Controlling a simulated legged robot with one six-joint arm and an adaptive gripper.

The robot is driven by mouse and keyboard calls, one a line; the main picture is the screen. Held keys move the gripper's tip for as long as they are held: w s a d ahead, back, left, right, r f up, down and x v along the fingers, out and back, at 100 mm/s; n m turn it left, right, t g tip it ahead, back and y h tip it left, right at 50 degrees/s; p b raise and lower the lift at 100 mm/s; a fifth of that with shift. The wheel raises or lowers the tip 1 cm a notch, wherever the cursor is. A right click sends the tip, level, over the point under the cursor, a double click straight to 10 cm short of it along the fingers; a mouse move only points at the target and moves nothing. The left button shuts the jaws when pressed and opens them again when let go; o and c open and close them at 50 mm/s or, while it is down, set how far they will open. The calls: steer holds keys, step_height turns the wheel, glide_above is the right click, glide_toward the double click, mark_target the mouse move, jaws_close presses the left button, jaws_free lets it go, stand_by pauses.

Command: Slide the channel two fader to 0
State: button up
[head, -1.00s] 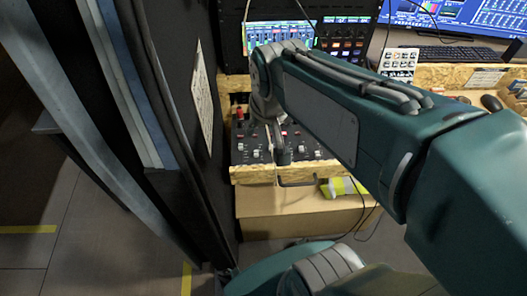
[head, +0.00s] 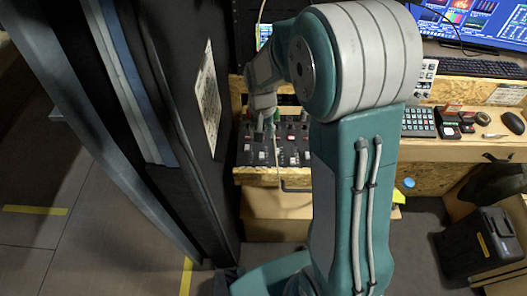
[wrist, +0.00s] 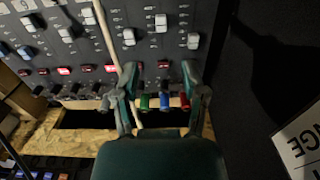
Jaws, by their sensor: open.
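The fader panel (head: 290,155) is a dark mixer in a chipboard desk, at left of centre in the head view. In the wrist view, several white fader caps sit at differing heights on it, including one at right (wrist: 193,40), one beside it (wrist: 160,22) and one further left (wrist: 128,37). I cannot read which is channel two. My gripper (wrist: 160,77) is open and empty, its fingers apart below these caps, near a row of red buttons. In the head view, my gripper (head: 262,124) is over the panel's left part, small and partly unclear.
A pale cable (wrist: 104,35) runs across the panel, close to the left finger. Coloured knobs (wrist: 165,102) show between the fingers. A dark wall with a paper sign (head: 208,100) stands close at left. A keypad (head: 418,122) and mouse (head: 513,122) lie on the right desk.

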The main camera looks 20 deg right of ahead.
mark_target(261, 155)
step_height(261, 155, down, 10)
steer(key=shift+a+r, duration=0.1)
steer(key=shift+a, duration=0.1)
